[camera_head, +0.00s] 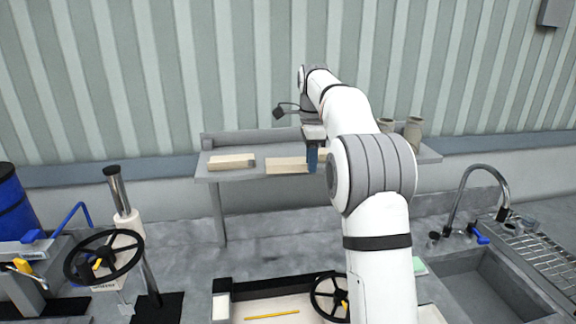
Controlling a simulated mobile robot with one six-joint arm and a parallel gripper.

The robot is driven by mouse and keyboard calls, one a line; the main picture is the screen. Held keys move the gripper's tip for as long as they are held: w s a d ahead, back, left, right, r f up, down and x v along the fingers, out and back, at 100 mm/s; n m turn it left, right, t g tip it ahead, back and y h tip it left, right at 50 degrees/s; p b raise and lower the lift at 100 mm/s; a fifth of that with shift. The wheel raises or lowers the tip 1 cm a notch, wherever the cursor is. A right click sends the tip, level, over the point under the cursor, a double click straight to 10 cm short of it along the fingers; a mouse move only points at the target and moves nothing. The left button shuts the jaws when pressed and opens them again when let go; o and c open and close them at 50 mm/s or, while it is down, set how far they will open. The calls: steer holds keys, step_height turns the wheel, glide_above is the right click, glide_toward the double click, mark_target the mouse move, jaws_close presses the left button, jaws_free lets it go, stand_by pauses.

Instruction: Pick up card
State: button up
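My arm reaches over a grey table (212,173) at the back wall. My gripper (312,158) points down at the table, its blue finger part beside a flat beige block (286,165). From this angle I cannot tell whether it is open or shut, or whether it touches the block. Another beige block (231,161) lies to the left on the table. A third beige piece (323,155) shows partly behind the gripper, mostly hidden by it and my arm. I cannot make out for sure which thing is the card. A pale green flat piece (419,266) shows at the right edge of my arm, partly hidden.
Beige cup-like rolls (413,132) stand at the table's right end. Below are a black handwheel (104,257) on a machine at left, a tray with a yellow pencil-like stick (271,316), and a sink (480,283) with a tap at right. The table's front left is clear.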

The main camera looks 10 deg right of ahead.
steer(key=shift+f, duration=0.1)
jaws_close()
stand_by(0.7)
step_height(320, 180, up, 10)
stand_by(0.5)
